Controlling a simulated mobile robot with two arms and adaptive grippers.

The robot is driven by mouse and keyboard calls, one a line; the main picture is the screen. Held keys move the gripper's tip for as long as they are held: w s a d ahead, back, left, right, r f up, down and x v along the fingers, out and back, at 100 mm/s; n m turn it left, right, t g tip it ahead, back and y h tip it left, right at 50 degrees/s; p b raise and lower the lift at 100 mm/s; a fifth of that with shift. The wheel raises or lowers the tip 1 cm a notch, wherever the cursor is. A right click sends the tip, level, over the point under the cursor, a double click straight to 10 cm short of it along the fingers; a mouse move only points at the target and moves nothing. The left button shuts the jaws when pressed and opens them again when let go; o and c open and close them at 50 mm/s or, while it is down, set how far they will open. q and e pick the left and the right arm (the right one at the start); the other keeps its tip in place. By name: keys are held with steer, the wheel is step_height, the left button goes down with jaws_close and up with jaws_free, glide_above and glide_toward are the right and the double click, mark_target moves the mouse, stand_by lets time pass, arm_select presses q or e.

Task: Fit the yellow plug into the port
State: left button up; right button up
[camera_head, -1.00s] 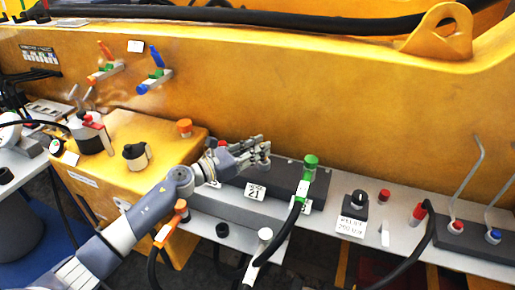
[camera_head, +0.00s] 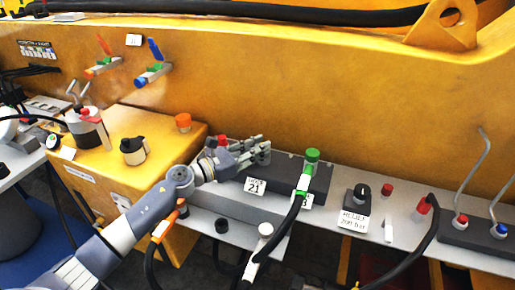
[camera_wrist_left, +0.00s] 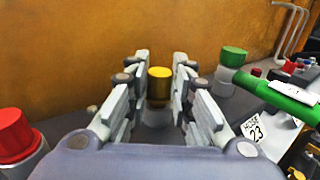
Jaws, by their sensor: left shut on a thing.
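The yellow plug (camera_wrist_left: 159,85) stands upright between my left gripper's fingers in the left wrist view, with a grey part below its yellow cap. My left gripper (camera_head: 262,152) is shut on it, over the dark block (camera_head: 322,184) behind the label reading 21. The left gripper's fingers (camera_wrist_left: 160,95) flank the plug on both sides. In the head view the fingers hide the plug. The port cannot be made out, and I cannot tell whether the plug's lower end touches it. My right gripper is not in view.
A green-capped fitting (camera_head: 312,155) with a black hose stands right of the gripper; it also shows in the left wrist view (camera_wrist_left: 233,57). A red cap (camera_wrist_left: 13,134) is at left. The yellow wall (camera_head: 350,120) rises behind. A black knob (camera_head: 360,191) sits further right.

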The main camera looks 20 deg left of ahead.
arm_select(q)
steer(key=shift+f+b, duration=0.35)
steer(key=shift+f, duration=0.05)
steer(key=o, duration=0.8)
steer(key=v, duration=1.2)
